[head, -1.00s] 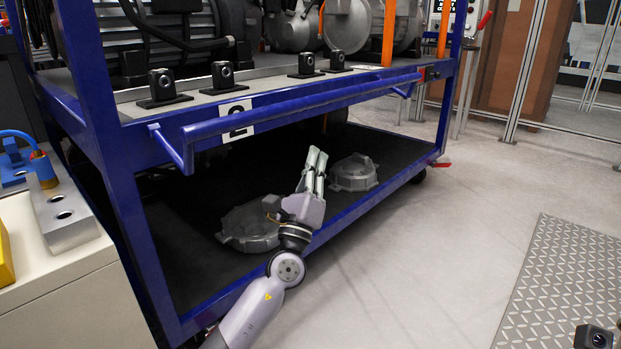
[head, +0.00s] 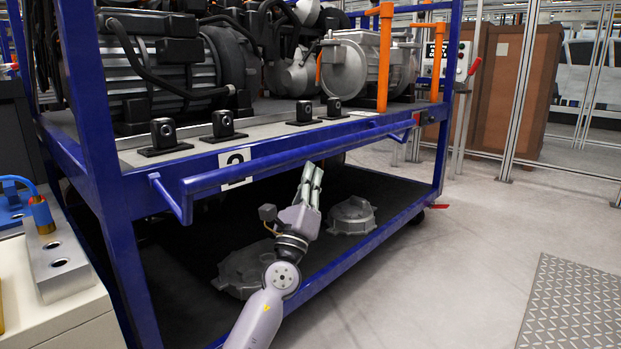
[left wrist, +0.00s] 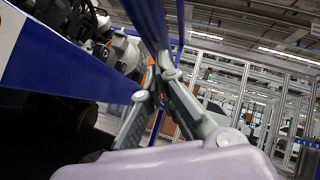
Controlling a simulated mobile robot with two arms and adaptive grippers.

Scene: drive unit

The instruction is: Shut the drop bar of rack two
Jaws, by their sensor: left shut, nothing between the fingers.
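Rack two is a blue steel frame with a white number plate "2" (head: 236,168) on its front beam. Its drop bar (head: 275,164) is a blue rail standing out in front of and roughly along that beam, on a bent end arm at the left. My left gripper (head: 313,170) is shut and empty, pointing up, with its tips just under the bar's middle in the head view. In the left wrist view the shut fingers (left wrist: 152,85) show close to a blue bar (left wrist: 148,22); whether they touch it I cannot tell. My right gripper is out of view.
Motors (head: 175,60) and black blocks (head: 222,125) stand on the upper deck, with an orange post (head: 385,58) at its right. Two grey castings lie on the lower shelf, one (head: 352,216) right of my arm. A pale bench (head: 75,320) is at left.

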